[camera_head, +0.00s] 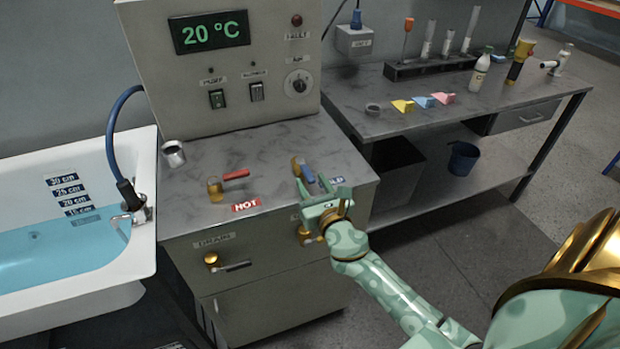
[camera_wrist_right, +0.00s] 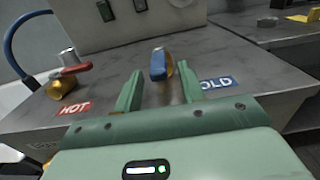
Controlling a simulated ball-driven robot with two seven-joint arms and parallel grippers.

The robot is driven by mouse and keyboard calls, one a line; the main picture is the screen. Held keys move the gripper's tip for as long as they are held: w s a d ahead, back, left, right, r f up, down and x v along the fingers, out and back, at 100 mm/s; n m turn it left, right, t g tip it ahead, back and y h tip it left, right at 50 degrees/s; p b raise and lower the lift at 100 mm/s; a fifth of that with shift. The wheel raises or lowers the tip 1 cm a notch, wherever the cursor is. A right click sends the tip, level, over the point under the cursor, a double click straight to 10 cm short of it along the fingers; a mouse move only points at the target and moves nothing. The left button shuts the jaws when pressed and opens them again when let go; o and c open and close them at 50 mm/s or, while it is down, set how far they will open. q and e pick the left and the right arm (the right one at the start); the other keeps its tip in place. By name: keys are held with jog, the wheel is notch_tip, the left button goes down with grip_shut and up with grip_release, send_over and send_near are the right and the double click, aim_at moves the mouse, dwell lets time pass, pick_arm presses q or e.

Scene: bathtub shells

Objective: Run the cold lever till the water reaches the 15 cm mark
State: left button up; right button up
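The cold lever (camera_head: 308,174) is blue on a brass valve and points towards the counter's front edge, beside the blue COLD label (camera_wrist_right: 216,83). In the right wrist view the blue lever (camera_wrist_right: 158,66) stands between and beyond the fingertips. My right gripper (camera_head: 320,187) is open and empty just in front of it, with no contact that I can make out. The bathtub (camera_head: 145,245) holds blue water (camera_head: 50,250). Its surface lies just below the 15 cm mark (camera_head: 78,211); a fainter lower mark shows through the water. My left gripper is out of view.
The red hot lever (camera_head: 236,174) is to the left, by the HOT label (camera_head: 246,205). A metal cup (camera_head: 173,154) stands near the tub. The drain lever (camera_head: 235,266) is on the cabinet front. The display (camera_head: 209,32) reads 20 °C. A side bench (camera_head: 370,122) carries small items.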

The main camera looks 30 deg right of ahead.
aim_at(305, 169)
jog(key=shift+x, duration=1.2)
jog(key=shift+c, duration=0.3)
grip_shut()
